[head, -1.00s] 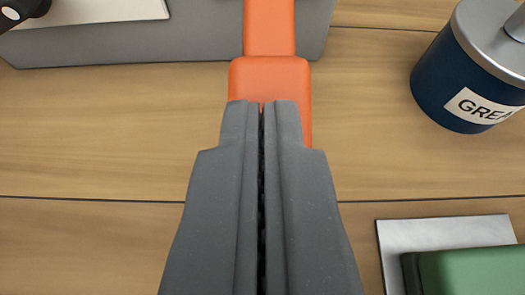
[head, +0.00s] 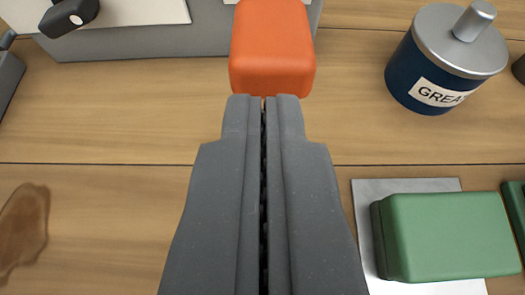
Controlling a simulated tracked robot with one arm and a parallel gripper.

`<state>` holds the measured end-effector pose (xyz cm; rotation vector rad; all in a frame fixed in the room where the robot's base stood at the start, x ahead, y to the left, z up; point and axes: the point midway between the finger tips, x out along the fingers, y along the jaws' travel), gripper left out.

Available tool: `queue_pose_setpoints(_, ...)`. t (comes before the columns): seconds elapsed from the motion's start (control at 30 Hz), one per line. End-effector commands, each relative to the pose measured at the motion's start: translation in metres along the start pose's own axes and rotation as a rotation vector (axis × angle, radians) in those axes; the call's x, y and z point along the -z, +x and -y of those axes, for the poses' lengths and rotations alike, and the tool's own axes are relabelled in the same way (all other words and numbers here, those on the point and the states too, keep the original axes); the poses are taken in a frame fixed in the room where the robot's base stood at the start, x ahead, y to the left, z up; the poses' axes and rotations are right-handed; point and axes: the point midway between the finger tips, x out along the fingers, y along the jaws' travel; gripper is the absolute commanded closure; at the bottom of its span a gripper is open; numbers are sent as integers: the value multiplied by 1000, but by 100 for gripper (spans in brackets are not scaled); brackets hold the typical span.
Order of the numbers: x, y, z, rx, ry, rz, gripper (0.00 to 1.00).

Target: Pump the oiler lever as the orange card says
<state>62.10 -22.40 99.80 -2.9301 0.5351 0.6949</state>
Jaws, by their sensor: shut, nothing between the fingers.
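The orange lever end (head: 271,55) is a rounded block at the top middle of the head view, in front of a grey base (head: 200,35). My gripper (head: 264,98) is shut and empty. Its fingertips are just below the lever's near end in the picture; I cannot tell whether they touch it. No orange card is seen in this view.
A dark blue grease tin (head: 408,75) with a grey lid stands at the upper right. A green block (head: 450,238) lies on a metal plate (head: 415,186) at the lower right. A brown stain (head: 22,225) marks the wood at left. A black knob (head: 70,15) shows at top left.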

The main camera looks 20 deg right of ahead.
Motion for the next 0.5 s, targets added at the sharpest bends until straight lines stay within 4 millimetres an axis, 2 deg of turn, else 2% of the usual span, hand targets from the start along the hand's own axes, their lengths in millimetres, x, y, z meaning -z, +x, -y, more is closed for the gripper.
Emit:
queue_pose_setpoints(0.3, 1, -45, 0, 0, 0, -7, 100)
queue_pose_setpoints(0.5, 0, -66, 0, 1, -1, -8, 100)
